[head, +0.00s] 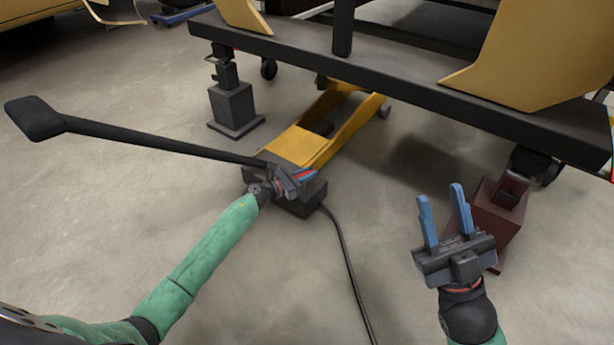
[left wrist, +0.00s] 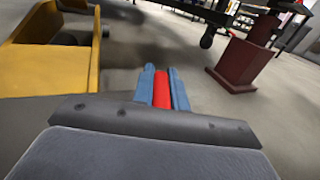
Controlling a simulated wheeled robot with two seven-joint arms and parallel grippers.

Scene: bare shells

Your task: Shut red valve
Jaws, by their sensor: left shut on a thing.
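The red valve (head: 304,175) is a small red piece at the black base of a yellow jack (head: 300,147). In the left wrist view the red valve (left wrist: 162,92) is a narrow red bar between two blue fingers. My left gripper (head: 308,174) is shut on it, with one finger touching each side; it also shows in the left wrist view (left wrist: 161,72). The gripper body hides part of the jack's base. Whether the valve is turned open or shut cannot be told. My right gripper (head: 441,200) is open and empty, its blue fingers apart, over the floor at the right.
A long black handle (head: 150,138) runs left from the jack, close over my left gripper. A black cable (head: 347,262) trails from the base. A dark beam (head: 380,75) spans above. A grey stand (head: 233,108) and a dark red stand (head: 497,208) flank the jack. The left floor is clear.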

